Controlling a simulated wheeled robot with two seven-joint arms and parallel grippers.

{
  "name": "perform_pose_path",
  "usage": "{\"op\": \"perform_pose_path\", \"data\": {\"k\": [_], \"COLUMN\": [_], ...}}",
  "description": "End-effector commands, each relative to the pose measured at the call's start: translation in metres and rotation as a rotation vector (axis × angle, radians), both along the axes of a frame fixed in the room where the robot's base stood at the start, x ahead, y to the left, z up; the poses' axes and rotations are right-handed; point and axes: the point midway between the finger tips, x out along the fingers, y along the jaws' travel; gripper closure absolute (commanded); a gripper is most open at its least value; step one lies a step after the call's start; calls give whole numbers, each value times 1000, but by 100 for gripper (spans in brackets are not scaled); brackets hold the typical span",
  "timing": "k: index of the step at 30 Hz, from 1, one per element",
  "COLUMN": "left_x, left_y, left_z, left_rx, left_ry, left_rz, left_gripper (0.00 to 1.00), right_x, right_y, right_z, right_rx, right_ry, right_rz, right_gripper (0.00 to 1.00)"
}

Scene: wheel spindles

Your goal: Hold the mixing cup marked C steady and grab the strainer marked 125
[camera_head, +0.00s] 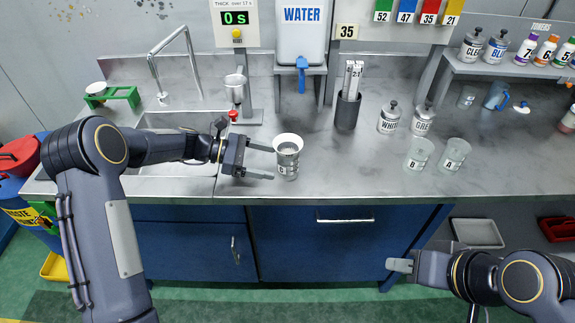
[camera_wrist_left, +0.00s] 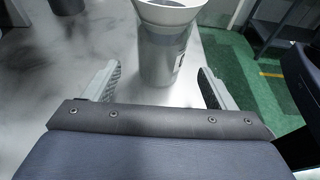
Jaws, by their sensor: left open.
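A grey mixing cup (camera_head: 287,165) stands upright on the counter, with a white funnel-shaped strainer (camera_head: 287,142) seated in its mouth. The cup's label is too small to read surely, and no 125 shows on the strainer. My left gripper (camera_head: 270,164) is open, level with the cup, its fingertips at the cup's left side. In the left wrist view the cup (camera_wrist_left: 165,58) and strainer (camera_wrist_left: 168,10) lie straight ahead between the fingertips, with a gap on both sides. My right gripper (camera_head: 399,265) is low in front of the cabinet, away from the cup; its jaw opening is unclear.
Clear cups marked B (camera_head: 418,155) and A (camera_head: 453,156) stand to the right. A dark holder (camera_head: 347,112) with strips and lidded canisters (camera_head: 389,119) stand behind. A sink (camera_head: 170,160) lies left. The counter in front of the cup is clear.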

Motion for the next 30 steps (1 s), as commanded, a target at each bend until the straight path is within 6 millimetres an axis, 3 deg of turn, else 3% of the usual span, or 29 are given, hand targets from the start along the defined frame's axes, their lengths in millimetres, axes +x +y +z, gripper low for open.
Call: {"op": "perform_pose_path", "data": {"k": [6, 12, 24, 30], "left_x": [-1, 0, 0, 0], "left_y": [-30, -46, -51, -51], "left_z": [-11, -15, -16, -16], "left_rx": [0, 1, 1, 1], "left_ry": [2, 0, 0, 0], "left_rz": [-2, -1, 0, 0], "left_gripper": [22, 22, 22, 47], "right_x": [0, 0, 0, 0], "right_y": [0, 0, 0, 0], "right_z": [-8, -11, -11, -11], "right_rx": [0, 0, 0, 0], "right_ry": [0, 0, 0, 0], "right_rz": [0, 0, 0, 0], "right_gripper": [64, 64, 64, 64]}}
